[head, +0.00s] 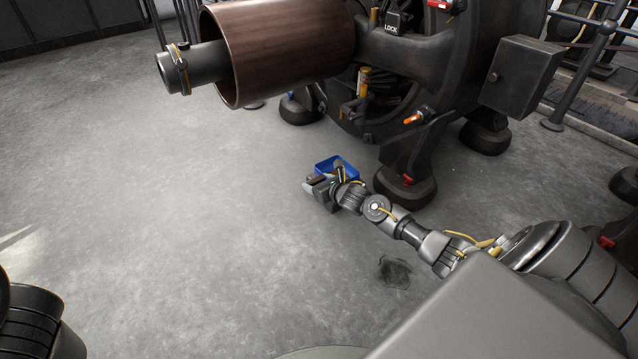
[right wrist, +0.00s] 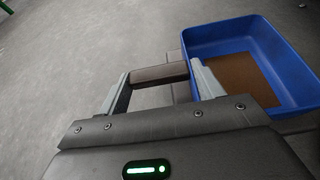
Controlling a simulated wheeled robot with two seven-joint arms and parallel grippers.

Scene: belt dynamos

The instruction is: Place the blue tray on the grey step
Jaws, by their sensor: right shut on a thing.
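The blue tray (head: 335,161) is near the machine's foot in the head view. In the right wrist view the tray (right wrist: 228,32) stands at the right, open side up, with a flat brown floor inside. My right gripper (head: 314,184) is beside the tray. My left gripper is out of view.
A large dark machine (head: 440,50) with a brown drum (head: 285,45) stands behind the tray. Its feet (head: 405,187) are close to the tray's right. The concrete floor (head: 150,180) to the left is clear. A railing (head: 585,70) stands at the right.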

